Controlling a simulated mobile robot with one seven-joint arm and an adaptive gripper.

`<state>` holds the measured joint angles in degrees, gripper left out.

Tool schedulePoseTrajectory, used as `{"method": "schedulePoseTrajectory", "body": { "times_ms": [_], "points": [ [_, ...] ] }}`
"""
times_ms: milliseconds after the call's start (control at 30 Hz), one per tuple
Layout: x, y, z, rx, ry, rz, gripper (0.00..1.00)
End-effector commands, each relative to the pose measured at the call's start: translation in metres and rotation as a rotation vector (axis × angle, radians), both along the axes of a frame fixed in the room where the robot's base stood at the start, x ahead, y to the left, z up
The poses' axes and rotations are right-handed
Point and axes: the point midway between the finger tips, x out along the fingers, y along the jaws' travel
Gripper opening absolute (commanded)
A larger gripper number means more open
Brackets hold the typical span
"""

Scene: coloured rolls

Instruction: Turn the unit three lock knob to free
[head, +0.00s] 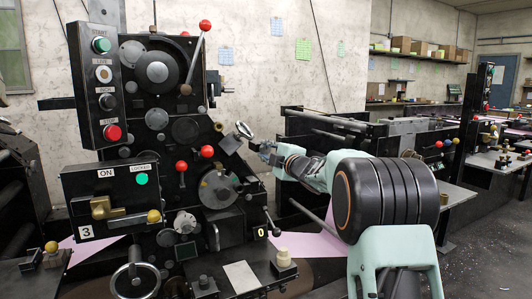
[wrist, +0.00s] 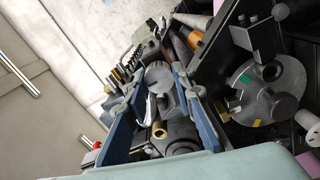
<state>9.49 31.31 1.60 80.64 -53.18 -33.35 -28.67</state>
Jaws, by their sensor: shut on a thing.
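The unit marked 3 (head: 86,232) stands at the left in the head view, with ON and LOCKED labels on a black box (head: 108,195) and a green dot (head: 142,179). My gripper (head: 262,149) reaches the right side of this machine, by a small dark round part with a metal rim (head: 243,130). In the wrist view, the blue fingers of my gripper (wrist: 157,80) are closed around a grey knob (wrist: 158,72). No label shows on this knob, so I cannot read its setting. In the head view my gripper partly hides the contact.
A button column (head: 103,90) and red-balled levers (head: 205,25) stand out from the machine. A brass handle (head: 102,207) is on the front box. A grey disc with coloured marks (wrist: 262,90) is right of my fingers. A second machine (head: 325,135) stands behind my arm.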

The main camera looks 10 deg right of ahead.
Motion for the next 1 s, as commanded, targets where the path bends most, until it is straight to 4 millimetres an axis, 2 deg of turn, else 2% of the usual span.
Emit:
{"method": "schedulePoseTrajectory", "body": {
  "times_ms": [233, 267, 400, 767, 867, 1000],
  "points": [
    [0.0, 0.0, 0.0, -0.002, 0.0, 0.0, 0.0],
    [0.0, 0.0, 0.0, -0.002, 0.0, 0.0, 0.25],
    [0.0, 0.0, 0.0, -0.001, 0.001, 0.0, 0.41],
    [-0.003, -0.001, 0.0, -0.001, 0.0, 0.0, 0.41],
    [-0.011, -0.004, 0.001, -0.001, 0.0, 0.0, 0.41],
    [-0.031, -0.011, 0.001, -0.001, 0.0, -0.001, 0.41]
  ]
}}
